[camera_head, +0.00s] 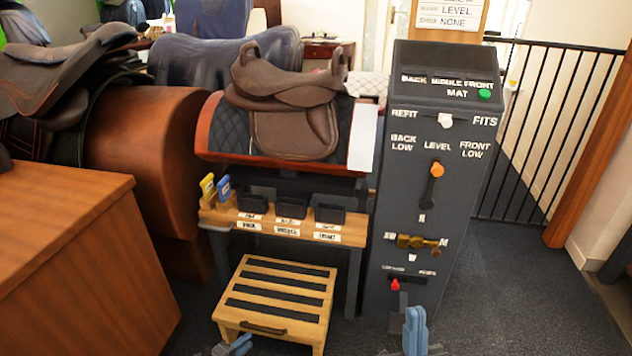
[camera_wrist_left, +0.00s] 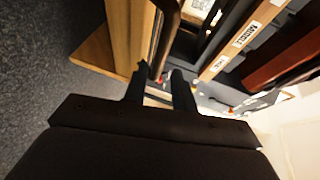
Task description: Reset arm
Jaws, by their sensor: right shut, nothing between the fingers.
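My left gripper (camera_head: 232,346) shows only in part at the bottom edge of the head view, beside the lower left of the wooden step (camera_head: 274,294). In the left wrist view its two dark fingers (camera_wrist_left: 160,88) stand apart with a gap between them. A dark bar (camera_wrist_left: 168,38) lies beyond the fingertips; I cannot tell how far away it is. My right gripper (camera_head: 415,330) is shut and empty, low in front of the grey control panel (camera_head: 405,200), below its red knob (camera_head: 395,285).
A brown saddle (camera_head: 288,95) sits on a wooden stand. A wooden cabinet (camera_head: 70,260) stands left. Carpet (camera_head: 490,270) is clear at right, before a black gate (camera_head: 545,120).

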